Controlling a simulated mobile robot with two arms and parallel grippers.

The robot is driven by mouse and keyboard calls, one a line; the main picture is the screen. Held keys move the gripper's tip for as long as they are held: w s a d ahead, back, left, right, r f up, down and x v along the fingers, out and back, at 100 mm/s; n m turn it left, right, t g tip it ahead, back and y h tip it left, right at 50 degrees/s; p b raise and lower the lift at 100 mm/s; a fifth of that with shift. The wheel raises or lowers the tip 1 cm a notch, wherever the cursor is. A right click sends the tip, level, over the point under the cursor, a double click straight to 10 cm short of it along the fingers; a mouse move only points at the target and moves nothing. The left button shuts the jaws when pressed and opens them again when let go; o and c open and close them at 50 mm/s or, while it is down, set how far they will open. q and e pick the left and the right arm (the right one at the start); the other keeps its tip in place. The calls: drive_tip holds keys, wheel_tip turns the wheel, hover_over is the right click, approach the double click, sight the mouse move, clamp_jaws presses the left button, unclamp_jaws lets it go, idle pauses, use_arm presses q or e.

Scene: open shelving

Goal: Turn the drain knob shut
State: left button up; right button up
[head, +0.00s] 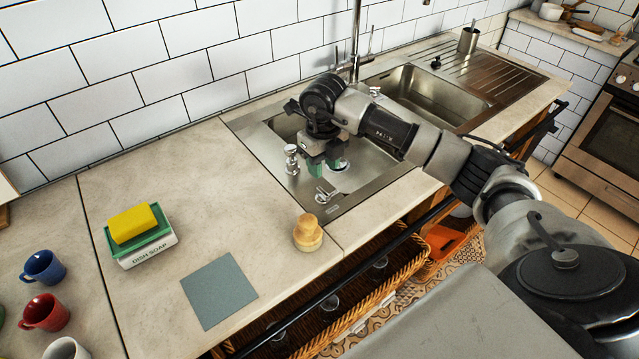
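The near sink basin (352,182) is steel and set into the countertop. A chrome knob-like fitting (291,158) stands upright on its left rim. Another low chrome fitting (325,194) sits at the front rim; I cannot tell for sure which one is the drain knob. My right gripper (325,164) points down over the basin, between these fittings and a round chrome part (341,165) in the basin. Its green-tipped fingers look apart, with nothing seen between them. The arm hides the back of the basin. My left gripper is not in view.
A grey-blue cloth (219,290) and a wooden brush (307,233) lie near the counter's front edge. A blue mug (44,267) and red mug (45,313) stand left. A tall faucet (355,50) rises behind.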

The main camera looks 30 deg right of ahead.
sight(323, 191)
wheel_tip(323, 191, down, 5)
drive_tip(key=shift+s+f+p, duration=0.1)
drive_tip(key=shift+s+p, duration=0.05)
drive_tip(key=shift+p, duration=0.25)
wheel_tip(323, 191, down, 3)
drive_tip(key=shift+r, duration=0.15)
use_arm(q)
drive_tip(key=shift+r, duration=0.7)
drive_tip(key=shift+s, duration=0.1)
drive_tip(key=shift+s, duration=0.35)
use_arm(e)
clamp_jaws()
